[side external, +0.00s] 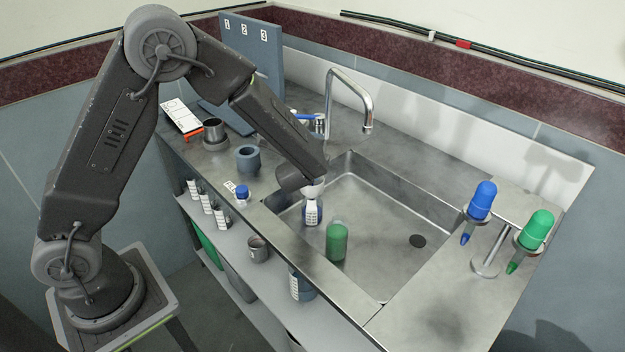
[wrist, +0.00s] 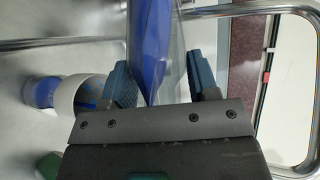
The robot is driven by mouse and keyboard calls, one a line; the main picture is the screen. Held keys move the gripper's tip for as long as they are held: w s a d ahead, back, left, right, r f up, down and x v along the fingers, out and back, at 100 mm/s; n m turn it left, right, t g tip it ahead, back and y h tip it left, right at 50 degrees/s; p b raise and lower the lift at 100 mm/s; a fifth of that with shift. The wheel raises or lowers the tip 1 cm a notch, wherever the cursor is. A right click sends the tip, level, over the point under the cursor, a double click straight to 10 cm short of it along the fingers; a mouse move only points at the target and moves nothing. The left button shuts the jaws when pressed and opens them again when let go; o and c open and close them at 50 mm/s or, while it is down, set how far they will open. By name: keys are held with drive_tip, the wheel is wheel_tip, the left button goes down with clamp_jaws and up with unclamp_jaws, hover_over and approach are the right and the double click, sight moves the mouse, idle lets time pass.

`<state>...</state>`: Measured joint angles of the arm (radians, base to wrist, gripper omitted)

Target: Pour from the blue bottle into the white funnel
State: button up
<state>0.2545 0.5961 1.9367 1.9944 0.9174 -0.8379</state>
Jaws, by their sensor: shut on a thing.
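My gripper (wrist: 162,85) is shut on the blue bottle (wrist: 150,45), a clear vessel whose blue contents lie along its left side in the wrist view. In the side view my gripper (side external: 296,180) is over the sink's near left part and hides the held bottle. The white funnel (wrist: 68,98) is to the left of the fingers in the wrist view, with blue marks inside. It shows as a small white shape (side external: 313,190) in the side view, atop a labelled bottle (side external: 312,211) with blue in it. I cannot tell whether liquid is flowing.
A green bottle (side external: 337,242) stands in the sink near the funnel. The faucet (side external: 365,105) arches behind my gripper. A stand (side external: 487,262) at right holds blue and green vessels. The sink's right part is clear. A small blue-capped bottle (side external: 242,195) stands on the counter.

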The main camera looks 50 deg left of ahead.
drive_tip(key=shift+w+a+r+n+g+h, duration=0.15)
drive_tip(key=shift+r+n+g+h, duration=0.2)
drive_tip(key=shift+r, duration=0.3)
drive_tip(key=shift+f+n+g+h, duration=0.25)
drive_tip(key=shift+f+g+h, duration=0.3)
drive_tip(key=shift+g+h, duration=0.35)
drive_tip(key=shift+f, duration=0.15)
drive_tip(key=shift+h, duration=0.25)
drive_tip(key=shift+f+g+h, duration=0.1)
drive_tip(key=shift+g+h, duration=0.2)
drive_tip(key=shift+g, duration=0.15)
drive_tip(key=shift+h, duration=0.4)
